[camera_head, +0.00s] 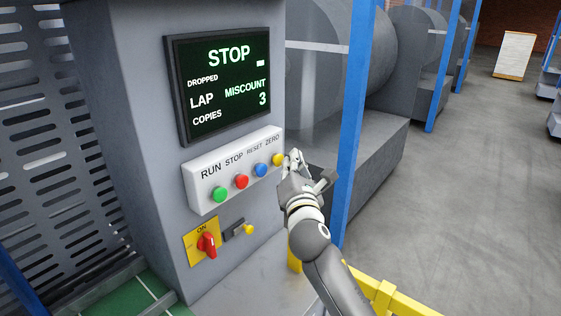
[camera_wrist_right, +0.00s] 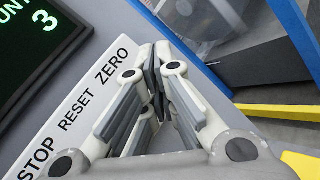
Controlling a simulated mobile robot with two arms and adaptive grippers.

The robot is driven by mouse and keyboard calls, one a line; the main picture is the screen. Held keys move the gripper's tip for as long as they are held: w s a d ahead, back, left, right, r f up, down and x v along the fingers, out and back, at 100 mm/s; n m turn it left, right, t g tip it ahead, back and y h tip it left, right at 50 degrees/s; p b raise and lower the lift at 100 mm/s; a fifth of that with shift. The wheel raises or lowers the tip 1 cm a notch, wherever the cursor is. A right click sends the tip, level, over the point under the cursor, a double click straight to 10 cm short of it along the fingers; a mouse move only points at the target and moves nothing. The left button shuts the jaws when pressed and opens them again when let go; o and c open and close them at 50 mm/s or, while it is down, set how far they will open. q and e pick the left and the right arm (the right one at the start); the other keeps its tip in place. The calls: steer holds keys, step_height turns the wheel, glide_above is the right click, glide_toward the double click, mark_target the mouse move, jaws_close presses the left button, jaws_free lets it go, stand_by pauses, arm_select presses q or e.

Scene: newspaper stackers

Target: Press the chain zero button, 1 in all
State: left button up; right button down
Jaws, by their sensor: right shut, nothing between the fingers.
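The zero button (camera_head: 278,159) is the yellow one at the right end of the white button panel (camera_head: 205,180), under the label ZERO. My right gripper (camera_head: 292,158) is shut and empty, with its fingertips right beside the yellow button in the head view. In the right wrist view the shut gripper (camera_wrist_right: 158,75) points at the panel just right of the word ZERO, and its fingers hide the button. I cannot tell whether the fingertips touch it. The screen (camera_head: 220,85) above reads STOP, DROPPED, LAP MISCOUNT, COPIES 3. My left gripper is not in view.
Blue (camera_head: 261,169), red (camera_head: 242,181) and green (camera_head: 220,194) buttons sit left of the yellow one. A red rotary switch (camera_head: 207,245) is below. A blue post (camera_head: 352,120) stands close right of my arm, and a yellow rail (camera_head: 400,302) runs at lower right.

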steer(key=shift+w+a, duration=0.25)
steer(key=shift+a, duration=0.2)
stand_by(0.8)
steer(key=shift+d, duration=0.1)
stand_by(0.3)
steer(key=shift+s+d+p, duration=0.45)
steer(key=shift+d+p, duration=0.1)
steer(key=shift+d, duration=0.05)
steer(key=s+d+p, duration=0.2)
steer(key=d, duration=0.1)
steer(key=d+p, duration=0.1)
steer(key=shift+s+d, duration=0.15)
steer(key=shift+s, duration=0.25)
stand_by(0.4)
